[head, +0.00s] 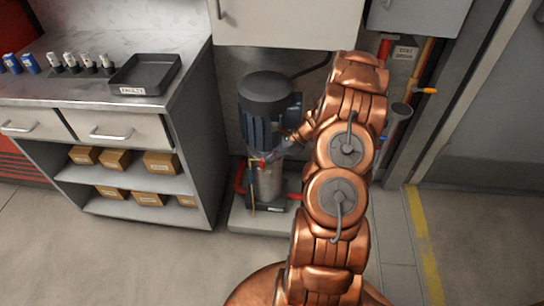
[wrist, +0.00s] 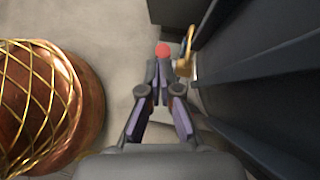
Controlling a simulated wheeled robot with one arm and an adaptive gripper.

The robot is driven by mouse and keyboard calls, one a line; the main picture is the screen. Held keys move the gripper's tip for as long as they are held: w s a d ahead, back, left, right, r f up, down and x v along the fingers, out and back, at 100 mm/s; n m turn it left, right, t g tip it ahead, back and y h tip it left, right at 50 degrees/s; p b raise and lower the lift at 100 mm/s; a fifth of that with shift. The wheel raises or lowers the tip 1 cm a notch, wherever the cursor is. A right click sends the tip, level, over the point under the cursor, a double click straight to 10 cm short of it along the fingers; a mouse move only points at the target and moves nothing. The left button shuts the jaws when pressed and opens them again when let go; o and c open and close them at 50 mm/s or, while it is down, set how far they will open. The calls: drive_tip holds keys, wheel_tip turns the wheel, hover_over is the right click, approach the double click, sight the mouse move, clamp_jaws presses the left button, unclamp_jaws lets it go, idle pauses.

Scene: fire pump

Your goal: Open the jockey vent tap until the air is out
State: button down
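The jockey pump stands on a low plinth in the head view, with a dark blue finned motor (head: 257,128) above a grey metal body (head: 268,185). My gripper (head: 266,158) reaches in from the right at the top of that body. In the wrist view my gripper (wrist: 159,68) has its fingertips nearly together. A small round red knob (wrist: 162,50), perhaps the vent tap's, shows right at the tips. I cannot tell whether the fingers touch it. A brass fitting (wrist: 186,62) is just right of it, beside the dark pump side. No escaping air is visible.
A workbench (head: 200,140) stands left of the pump, with a black tray (head: 148,73) labelled "FAULTY" and several small fittings. Red pipe (head: 239,178) runs at the pump's foot. A pipe with an orange lever (head: 424,90) is on the right. Floor in front is clear.

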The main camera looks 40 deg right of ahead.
drive_tip(key=s+d+f+p+v, duration=0.1)
drive_tip(key=d+f+p+v, duration=0.1)
drive_tip(key=v, duration=1)
drive_tip(key=shift+s, duration=0.2)
drive_tip(key=shift+d+r, duration=0.1)
